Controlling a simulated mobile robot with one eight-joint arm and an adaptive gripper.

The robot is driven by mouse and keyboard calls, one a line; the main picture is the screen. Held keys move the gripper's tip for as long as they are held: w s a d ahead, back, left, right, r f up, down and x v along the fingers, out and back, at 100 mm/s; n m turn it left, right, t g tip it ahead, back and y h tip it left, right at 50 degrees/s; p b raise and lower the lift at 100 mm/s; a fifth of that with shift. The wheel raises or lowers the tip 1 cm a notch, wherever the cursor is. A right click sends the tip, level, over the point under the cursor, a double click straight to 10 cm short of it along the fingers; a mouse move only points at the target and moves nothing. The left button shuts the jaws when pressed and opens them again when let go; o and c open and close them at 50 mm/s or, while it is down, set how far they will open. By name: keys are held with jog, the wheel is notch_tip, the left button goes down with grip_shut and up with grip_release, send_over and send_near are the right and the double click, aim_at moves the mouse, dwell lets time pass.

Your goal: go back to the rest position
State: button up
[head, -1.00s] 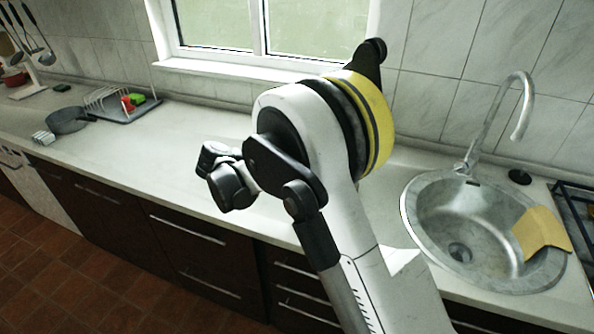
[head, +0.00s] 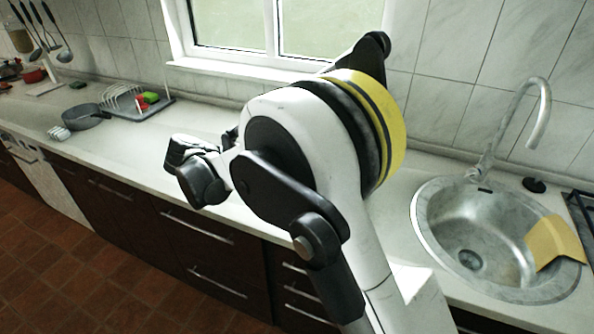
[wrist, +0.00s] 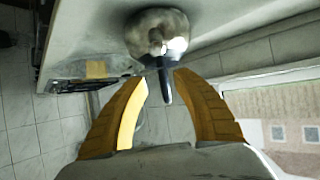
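My gripper (wrist: 160,82) shows in the wrist view with its two yellow-orange fingers apart and nothing between the tips. In the head view the end of my arm is bent over the counter to the left of the sink; the gripper's fingers are hidden behind my arm there. No pot is in my gripper.
The worktop (head: 118,140) has a long clear stretch in front of the window. At its left stand a dark pan (head: 88,117), a dish rack (head: 125,98) and a red pot (head: 34,75). The sink (head: 440,222) with a yellow cloth (head: 553,242) lies right of my arm.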

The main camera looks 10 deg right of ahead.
jog(key=v, duration=0.2)
jog(key=shift+s+a+r, duration=0.1)
jog(key=shift+a, duration=0.1)
